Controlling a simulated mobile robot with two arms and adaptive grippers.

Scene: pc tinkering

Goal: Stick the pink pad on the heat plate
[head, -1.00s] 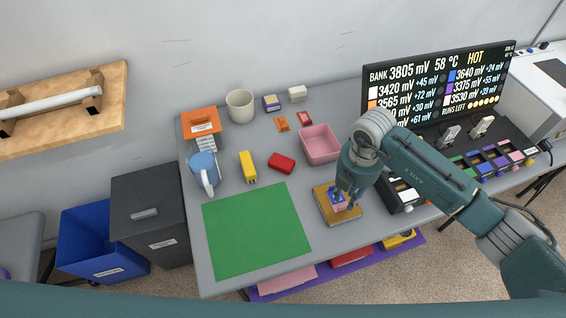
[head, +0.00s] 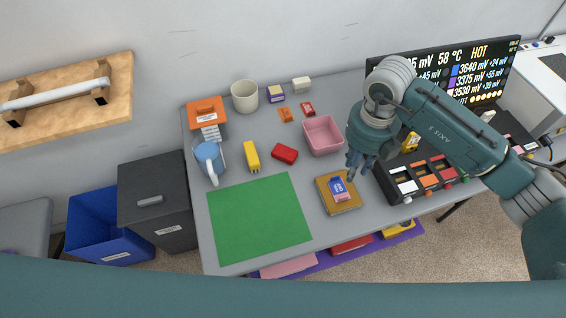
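A gold-brown square plate (head: 327,206), which looks like the heat plate, lies on the grey table near its front edge. A small pink-and-blue pad with a pale label (head: 340,189) lies on it near the middle. My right gripper (head: 359,172) is just above and to the right of the pad, apart from it. Its fingers look spread, with nothing between them. My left gripper is not in view.
A green mat (head: 258,220) lies left of the plate. A pink bin (head: 322,136), red block (head: 285,153) and yellow block (head: 251,156) stand behind. A black tray with coloured cells (head: 425,180) is close to the right. A monitor (head: 480,75) stands behind my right arm.

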